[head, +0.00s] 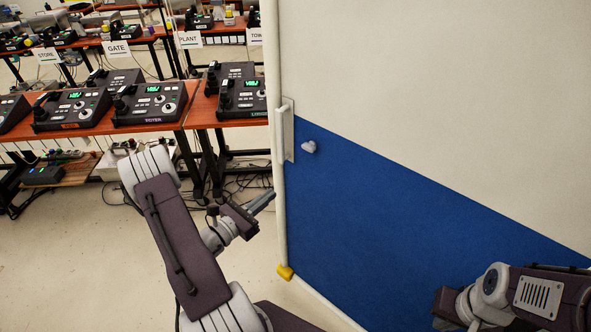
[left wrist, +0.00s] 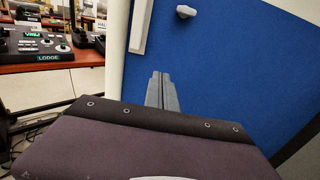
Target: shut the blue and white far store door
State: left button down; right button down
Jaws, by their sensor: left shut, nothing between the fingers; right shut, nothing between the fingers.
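The blue and white door (head: 400,215) fills the right half of the head view, white above a slanting line and blue below. It also fills most of the left wrist view (left wrist: 225,70). A pale upright handle (head: 287,130) is at its left edge, with a grey knob (head: 309,147) beside it. My left gripper (head: 271,196) is shut and empty. Its fingers point at the door's left edge, below the handle; I cannot tell if they touch. They overlap the blue panel in the left wrist view (left wrist: 161,76). My right arm shows at lower right; its fingers are out of sight.
A yellow piece (head: 285,272) is at the door's lower left corner. Red-topped tables (head: 150,125) with several black paging phones (head: 150,104) stand at the left. Cables and a power strip lie beneath them. Pale floor (head: 70,260) is clear at the lower left.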

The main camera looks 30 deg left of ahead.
pick_arm(q)
jog(key=p, duration=0.3)
send_near(302, 167)
jog(key=x, duration=0.6)
jog(key=shift+w, duration=0.15)
jog(key=shift+w+d+y, duration=0.1)
jog(key=shift+w+y, duration=0.15)
jog(key=shift+y, duration=0.05)
